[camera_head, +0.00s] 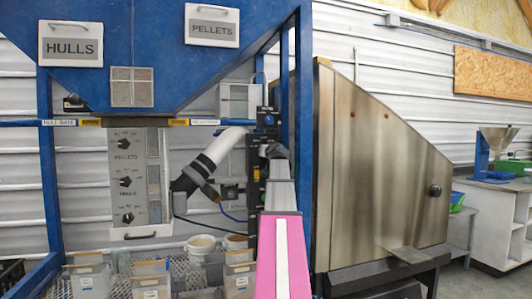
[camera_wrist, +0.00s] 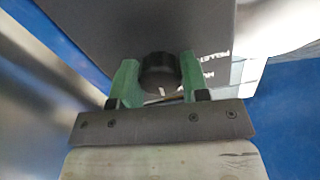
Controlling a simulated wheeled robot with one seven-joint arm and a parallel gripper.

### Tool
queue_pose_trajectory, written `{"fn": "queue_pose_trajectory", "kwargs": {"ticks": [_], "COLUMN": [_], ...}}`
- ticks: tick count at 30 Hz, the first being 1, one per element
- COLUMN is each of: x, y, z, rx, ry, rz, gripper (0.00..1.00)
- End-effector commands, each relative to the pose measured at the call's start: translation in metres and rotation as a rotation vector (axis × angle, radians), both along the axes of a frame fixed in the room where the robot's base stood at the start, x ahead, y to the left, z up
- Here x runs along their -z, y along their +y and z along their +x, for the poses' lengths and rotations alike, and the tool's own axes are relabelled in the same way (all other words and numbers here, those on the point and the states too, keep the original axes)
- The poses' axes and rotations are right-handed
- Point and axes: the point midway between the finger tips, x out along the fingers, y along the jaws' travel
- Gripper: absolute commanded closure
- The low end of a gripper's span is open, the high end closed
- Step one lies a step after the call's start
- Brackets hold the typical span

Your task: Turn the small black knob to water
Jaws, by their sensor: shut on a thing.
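The small black knob (camera_wrist: 160,68) sits on a dark grey panel face (camera_wrist: 100,25) in the wrist view. The green fingers of my gripper (camera_wrist: 158,80) are on either side of it and shut on it. A small pale mark shows at the knob's near edge, but I cannot tell which label it points at. White lettering, partly readable as "PELLET", is on the panel to the right of the knob. In the head view my arm reaches to a narrow black box (camera_head: 253,177) beside the blue post; the knob is hidden there.
A grey panel (camera_head: 128,212) with several black knobs, labelled pellets and hulls, hangs left under the blue hopper (camera_head: 110,20). A white and black pipe (camera_head: 205,160) runs beside the box. A large steel housing (camera_head: 380,170) stands close on the right. Tubs stand on mesh below.

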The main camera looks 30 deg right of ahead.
Motion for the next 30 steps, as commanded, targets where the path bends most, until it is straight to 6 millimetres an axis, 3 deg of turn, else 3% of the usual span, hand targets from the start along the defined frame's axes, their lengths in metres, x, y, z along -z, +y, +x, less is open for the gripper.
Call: {"fn": "queue_pose_trajectory", "kwargs": {"ticks": [15,30], "x": [-0.0003,-0.0002], "y": [-0.0002,-0.0003], "z": [-0.0002,-0.0002], "rx": [0.0,0.0], "ry": [-0.093,-0.128], "rz": [0.381,0.53], "gripper": [0.82,0.82]}}
